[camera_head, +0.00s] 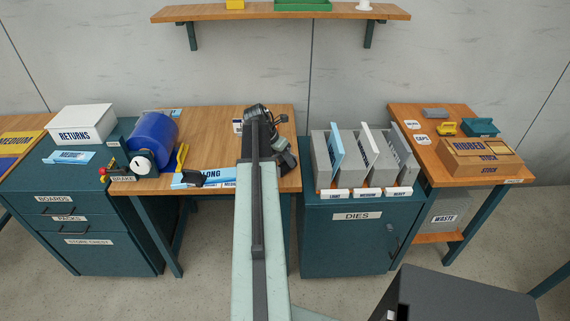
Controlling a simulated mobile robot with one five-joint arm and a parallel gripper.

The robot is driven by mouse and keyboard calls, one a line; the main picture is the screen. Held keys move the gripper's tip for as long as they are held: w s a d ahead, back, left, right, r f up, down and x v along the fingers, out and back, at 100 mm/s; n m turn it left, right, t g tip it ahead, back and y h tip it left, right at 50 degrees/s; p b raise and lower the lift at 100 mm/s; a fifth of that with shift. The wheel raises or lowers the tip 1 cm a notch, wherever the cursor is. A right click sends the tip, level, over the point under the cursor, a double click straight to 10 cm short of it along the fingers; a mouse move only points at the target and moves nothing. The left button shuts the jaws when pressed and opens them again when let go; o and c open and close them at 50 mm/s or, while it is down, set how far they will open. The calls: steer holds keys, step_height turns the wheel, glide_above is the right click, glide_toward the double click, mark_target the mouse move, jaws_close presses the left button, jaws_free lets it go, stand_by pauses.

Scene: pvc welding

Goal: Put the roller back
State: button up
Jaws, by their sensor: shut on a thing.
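My gripper (272,140) is at the far end of my arm, over the right part of the wooden bench (215,120). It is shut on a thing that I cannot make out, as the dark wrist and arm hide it. I cannot pick out the roller with certainty. A small black item (191,178) lies on the light-blue strip marked LONG (213,174) at the bench's front edge. A small white label (238,127) shows just left of my wrist, its text unreadable.
A blue drum (152,140) and a yellow tool (182,157) stand on the bench's left. Right of my arm, a DIES cabinet (350,240) holds grey slotted holders (352,168). A dark box (455,300) is at the lower right. A shelf (280,13) hangs above.

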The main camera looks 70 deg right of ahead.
steer(key=shift+s+f, duration=0.1)
steer(key=o, duration=1.2)
steer(key=shift+r+p, duration=0.4)
steer(key=shift+r, duration=0.15)
steer(key=p+v, duration=1)
steer(key=v, duration=0.1)
steer(key=shift+a+r, duration=0.15)
steer(key=shift+r, duration=0.1)
steer(key=shift+f, duration=0.15)
